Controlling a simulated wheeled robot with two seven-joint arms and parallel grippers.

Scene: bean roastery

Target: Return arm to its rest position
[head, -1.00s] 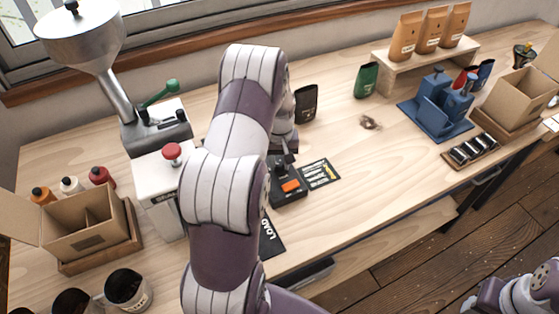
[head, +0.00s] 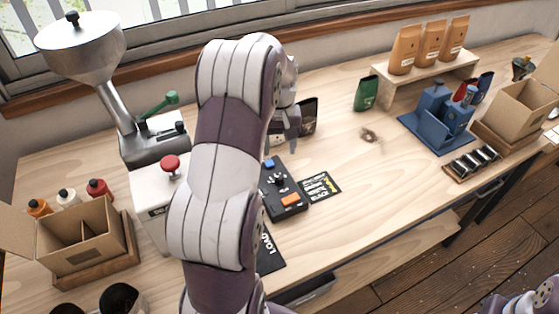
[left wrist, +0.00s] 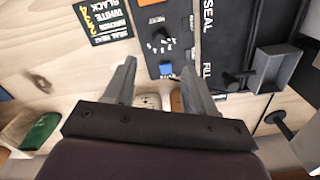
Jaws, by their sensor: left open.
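My left arm reaches across the middle of the head view. Its gripper (head: 288,132) hangs above the bench, behind the black control box (head: 284,190), which has a blue button, a dark knob and an orange switch. In the left wrist view my left gripper (left wrist: 159,70) has its fingers spread with nothing between them. The control box also shows there (left wrist: 162,45), beyond the fingertips. Part of my right arm shows at the bottom right corner of the head view; its gripper is out of sight.
A printed card (head: 320,187) lies beside the control box. The grinder (head: 150,140) and red-knobbed white machine (head: 155,205) stand left of my arm. A dark pouch (head: 308,116) stands close behind the gripper. A green pouch (head: 366,95) and blue fixture (head: 438,118) are farther right. The bench's middle right is largely clear.

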